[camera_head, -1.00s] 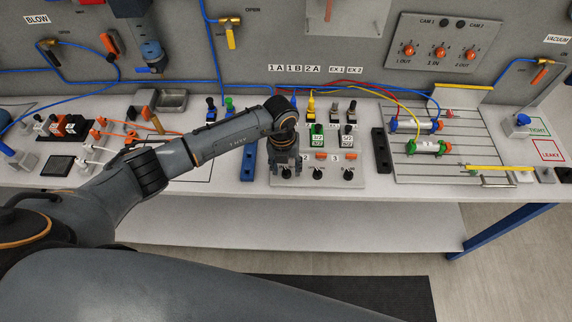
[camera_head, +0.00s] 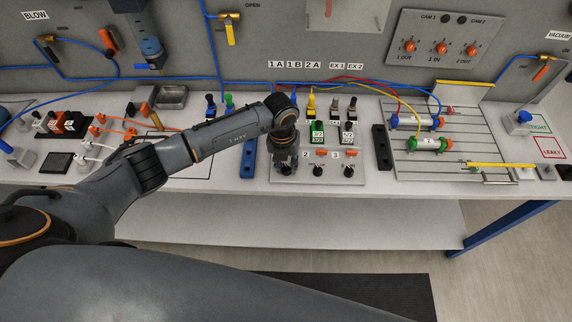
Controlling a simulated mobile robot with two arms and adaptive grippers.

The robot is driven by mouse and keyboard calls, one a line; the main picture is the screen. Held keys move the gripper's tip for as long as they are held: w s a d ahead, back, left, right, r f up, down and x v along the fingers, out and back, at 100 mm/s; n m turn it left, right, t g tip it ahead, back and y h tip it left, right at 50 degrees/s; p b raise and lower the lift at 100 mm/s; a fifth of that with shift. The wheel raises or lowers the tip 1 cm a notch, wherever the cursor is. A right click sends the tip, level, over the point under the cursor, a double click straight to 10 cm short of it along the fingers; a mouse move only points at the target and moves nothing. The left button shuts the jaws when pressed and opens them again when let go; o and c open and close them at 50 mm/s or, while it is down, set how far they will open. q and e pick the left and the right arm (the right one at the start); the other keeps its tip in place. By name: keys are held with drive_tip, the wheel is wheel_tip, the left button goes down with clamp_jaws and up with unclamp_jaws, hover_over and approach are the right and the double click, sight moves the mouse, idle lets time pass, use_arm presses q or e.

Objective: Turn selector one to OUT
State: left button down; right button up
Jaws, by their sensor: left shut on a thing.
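My left gripper (camera_head: 286,168) points down at the front left of the valve panel (camera_head: 333,179). It is shut on the knob of selector one, the leftmost knob in the front row, which the gripper almost wholly hides. Which way that knob points cannot be seen. Selector two (camera_head: 317,170) and selector three (camera_head: 348,171) are black knobs to its right, beside tags 2 and 3. My right gripper is not in view.
Green and white valves (camera_head: 317,135) with hoses stand close to the right of my left wrist. A blue bar (camera_head: 248,160) lies to its left and a black bar (camera_head: 382,148) to the right. Two cylinders (camera_head: 428,144) lie on a slotted plate (camera_head: 455,170).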

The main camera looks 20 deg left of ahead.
use_arm(q)
drive_tip(key=m+b, duration=0.2)
drive_tip(key=b, duration=0.1)
drive_tip(key=m+b, duration=0.6)
drive_tip(key=shift+w+f, duration=0.15)
drive_tip(key=shift+f, duration=0.1)
drive_tip(key=shift+r+m+b, duration=0.25)
drive_tip(key=shift+m+b, duration=1.45)
drive_tip(key=shift+b, duration=0.15)
drive_tip(key=c, duration=1.1)
unclamp_jaws()
drive_tip(key=shift+r, duration=0.1)
drive_tip(key=r, duration=1.2)
drive_tip(key=shift+w+a, duration=0.15)
drive_tip(key=shift+w, duration=0.05)
